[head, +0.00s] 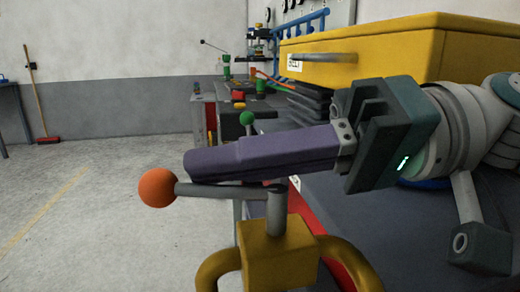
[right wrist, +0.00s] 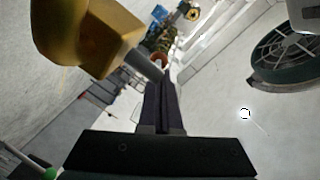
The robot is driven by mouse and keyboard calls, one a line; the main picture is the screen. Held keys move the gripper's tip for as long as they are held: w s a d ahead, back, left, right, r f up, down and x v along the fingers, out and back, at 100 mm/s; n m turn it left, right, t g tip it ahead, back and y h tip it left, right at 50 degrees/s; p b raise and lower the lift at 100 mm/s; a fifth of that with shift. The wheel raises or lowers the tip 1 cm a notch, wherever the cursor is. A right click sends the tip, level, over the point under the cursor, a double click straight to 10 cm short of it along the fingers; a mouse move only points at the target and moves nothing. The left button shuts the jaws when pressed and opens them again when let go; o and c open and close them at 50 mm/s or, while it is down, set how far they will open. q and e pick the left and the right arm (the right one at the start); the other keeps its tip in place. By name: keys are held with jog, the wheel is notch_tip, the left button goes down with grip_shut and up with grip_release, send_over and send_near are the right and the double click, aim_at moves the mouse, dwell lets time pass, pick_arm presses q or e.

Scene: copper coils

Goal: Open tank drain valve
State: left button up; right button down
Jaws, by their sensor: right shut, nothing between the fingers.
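The drain valve (head: 275,252) has a yellow body with curved yellow pipes at the bottom middle of the head view. Its grey lever (head: 225,191) points left from a short upright stem and ends in an orange ball (head: 158,188). My right gripper (head: 188,165) reaches in from the right with its long purple fingers shut and empty. They lie along the lever, just above or behind it, with the tips near the ball; I cannot tell whether they touch. In the right wrist view the ball (right wrist: 160,59) shows past the dark fingertips (right wrist: 165,78). My left gripper is out of view.
A yellow drawer box (head: 400,55) with a grey handle stands close above my right gripper. A green ball knob (head: 246,118) stands behind the fingers. A cluttered workbench is farther back. The floor (head: 80,215) to the left is clear; a broom (head: 43,110) leans on the wall.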

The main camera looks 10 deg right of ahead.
jog(key=shift+r, duration=0.1)
dwell(0.6)
notch_tip(320, 180, up, 20)
jog(key=p, duration=0.5)
